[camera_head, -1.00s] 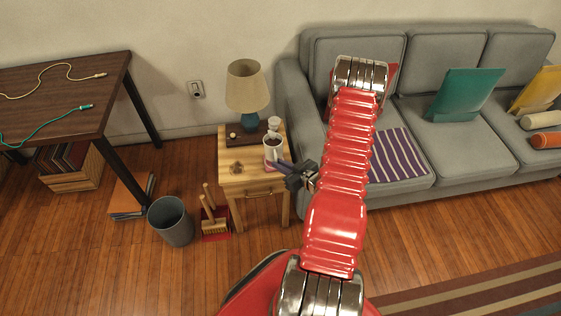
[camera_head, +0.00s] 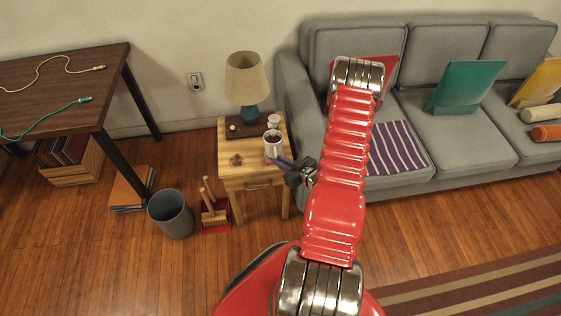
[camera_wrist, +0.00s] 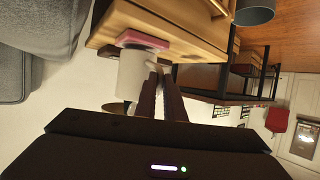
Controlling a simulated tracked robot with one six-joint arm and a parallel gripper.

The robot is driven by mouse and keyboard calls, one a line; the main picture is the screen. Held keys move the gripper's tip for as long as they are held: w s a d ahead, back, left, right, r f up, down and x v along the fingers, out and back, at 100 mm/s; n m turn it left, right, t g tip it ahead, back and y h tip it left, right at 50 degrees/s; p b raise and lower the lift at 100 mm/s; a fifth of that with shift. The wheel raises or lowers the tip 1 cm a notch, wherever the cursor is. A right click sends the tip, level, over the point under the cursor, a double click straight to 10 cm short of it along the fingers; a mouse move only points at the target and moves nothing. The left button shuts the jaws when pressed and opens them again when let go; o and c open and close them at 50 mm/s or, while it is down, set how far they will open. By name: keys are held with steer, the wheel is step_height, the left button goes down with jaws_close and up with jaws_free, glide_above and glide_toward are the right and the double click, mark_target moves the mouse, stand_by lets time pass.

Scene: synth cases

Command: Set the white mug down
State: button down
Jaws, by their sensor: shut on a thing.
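The white mug (camera_head: 273,149), with a dark drink in it, is upright at the right side of the small wooden side table (camera_head: 236,173). My gripper (camera_head: 273,160) reaches in from the right and is shut on the mug. In the wrist view, which is turned over, the mug (camera_wrist: 130,75) shows beside the fingers (camera_wrist: 160,85), with its base at a pink coaster (camera_wrist: 145,40) on the table. I cannot tell whether the base touches the coaster. The fingers hide part of the mug's grasped side.
A lamp (camera_head: 246,82) on a dark base and a small white cup (camera_head: 274,120) stand behind the mug. A small brown object (camera_head: 236,160) lies left of it. The grey sofa (camera_head: 310,150) is close on the right; a bin (camera_head: 171,214) stands on the floor.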

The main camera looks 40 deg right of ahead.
steer(key=shift+f, duration=0.35)
steer(key=c, duration=1.8)
jaws_free()
steer(key=shift+o, duration=0.2)
steer(key=shift+s, duration=0.1)
steer(key=v, duration=1.3)
steer(key=shift+s+r, duration=0.15)
steer(key=shift+s, duration=0.1)
